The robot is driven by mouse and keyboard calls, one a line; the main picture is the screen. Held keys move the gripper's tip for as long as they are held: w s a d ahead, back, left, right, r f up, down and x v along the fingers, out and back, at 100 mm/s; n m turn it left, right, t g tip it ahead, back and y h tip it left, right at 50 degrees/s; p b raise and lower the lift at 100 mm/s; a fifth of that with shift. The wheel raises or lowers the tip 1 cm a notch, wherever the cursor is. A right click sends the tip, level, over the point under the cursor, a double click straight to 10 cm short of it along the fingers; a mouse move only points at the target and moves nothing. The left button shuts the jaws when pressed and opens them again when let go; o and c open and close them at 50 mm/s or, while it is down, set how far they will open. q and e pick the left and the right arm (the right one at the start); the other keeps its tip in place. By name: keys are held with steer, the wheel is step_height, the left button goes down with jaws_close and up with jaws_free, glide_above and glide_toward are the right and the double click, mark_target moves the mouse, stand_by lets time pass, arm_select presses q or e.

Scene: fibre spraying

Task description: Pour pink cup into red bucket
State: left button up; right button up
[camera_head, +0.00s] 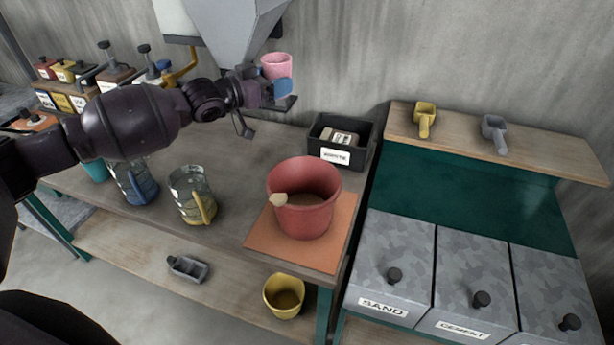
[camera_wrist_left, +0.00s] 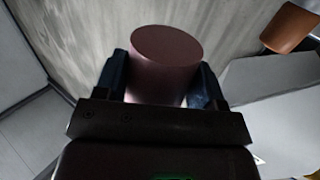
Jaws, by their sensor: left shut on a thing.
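The pink cup (camera_head: 276,66) is held up behind the table, close to the grey hopper. My left gripper (camera_head: 277,89) is shut on it, with blue fingertips at its side. In the left wrist view the pink cup (camera_wrist_left: 166,66) sits between the two fingers, and its contents cannot be seen. The red bucket (camera_head: 303,205) stands upright on an orange mat (camera_head: 262,238) at the table's right end, with some brownish material inside and a pale lump at its rim. The cup is well apart from the bucket, up and left of it. My right gripper is not in view.
The grey hopper (camera_head: 232,25) hangs beside the cup. A black labelled box (camera_head: 361,156) stands behind the bucket. Two clear jugs, one with a blue base (camera_head: 139,190) and one with a yellow handle (camera_head: 199,207), stand left of it. Lidded bins (camera_head: 394,248) are at right.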

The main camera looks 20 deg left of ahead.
arm_select(q)
steer(key=s+d+f+m, duration=0.1)
steer(key=f+m, duration=0.2)
steer(key=f, duration=0.3)
steer(key=s+d+f+m+t, duration=0.1)
steer(key=s+f+m, duration=0.1)
steer(key=f+m, duration=0.2)
steer(key=shift+d+f+h, duration=0.3)
steer(key=shift+f+h, duration=0.1)
steer(key=shift+f, duration=0.6)
steer(key=shift+s+d+f, duration=0.1)
steer(key=shift+r+m+b, duration=0.3)
steer(key=shift+m+b, duration=0.15)
steer(key=shift+m, duration=0.35)
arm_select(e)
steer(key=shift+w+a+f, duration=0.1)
arm_select(q)
steer(key=shift+r+m+h+b, duration=0.5)
steer(key=shift+m+b, duration=0.2)
steer(key=shift+m, duration=0.4)
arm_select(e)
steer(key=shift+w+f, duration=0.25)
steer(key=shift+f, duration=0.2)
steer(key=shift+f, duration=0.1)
